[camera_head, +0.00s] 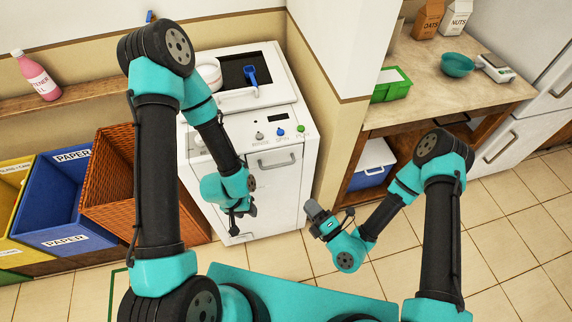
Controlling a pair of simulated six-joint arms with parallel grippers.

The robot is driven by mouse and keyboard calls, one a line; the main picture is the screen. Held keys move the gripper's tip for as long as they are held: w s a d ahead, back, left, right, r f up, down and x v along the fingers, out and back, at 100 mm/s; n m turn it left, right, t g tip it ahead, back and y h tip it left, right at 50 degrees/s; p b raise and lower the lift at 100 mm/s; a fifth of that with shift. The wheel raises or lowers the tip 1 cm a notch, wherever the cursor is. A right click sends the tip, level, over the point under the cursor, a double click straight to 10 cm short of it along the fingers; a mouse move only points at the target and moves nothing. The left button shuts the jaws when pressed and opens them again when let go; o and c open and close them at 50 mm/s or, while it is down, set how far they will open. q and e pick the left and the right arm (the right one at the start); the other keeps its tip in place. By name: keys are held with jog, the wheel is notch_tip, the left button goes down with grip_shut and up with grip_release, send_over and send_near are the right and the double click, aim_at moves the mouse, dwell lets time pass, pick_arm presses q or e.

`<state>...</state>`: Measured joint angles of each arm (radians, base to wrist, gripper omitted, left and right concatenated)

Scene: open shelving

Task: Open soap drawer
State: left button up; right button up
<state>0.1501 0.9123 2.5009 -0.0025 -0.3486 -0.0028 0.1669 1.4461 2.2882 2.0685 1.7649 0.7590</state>
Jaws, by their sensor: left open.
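A white washing machine (283,205) stands in the middle of the view. Its front has a panel with a bar handle (277,162), below a row of knobs; I cannot tell for certain if this is the soap drawer. The panel looks shut. My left gripper (244,209) is open, low in front of the machine and left of the handle, apart from it. The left arm hides part of the machine's left side. My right gripper (317,212) is right of the machine's front, away from the handle; its jaws are too small to read.
On top of the machine are a dark recess with a blue scoop (251,76) and a white round container (209,73). A wicker basket (108,180) and a blue paper bin (62,205) stand left. A wall and a counter (440,95) are right. Tiled floor is clear at right.

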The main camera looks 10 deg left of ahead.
aim_at(278, 165)
jog(key=shift+w+a, duration=0.1)
dwell(0.3)
jog(key=x, duration=1.7)
jog(key=shift+w, duration=0.1)
grip_shut()
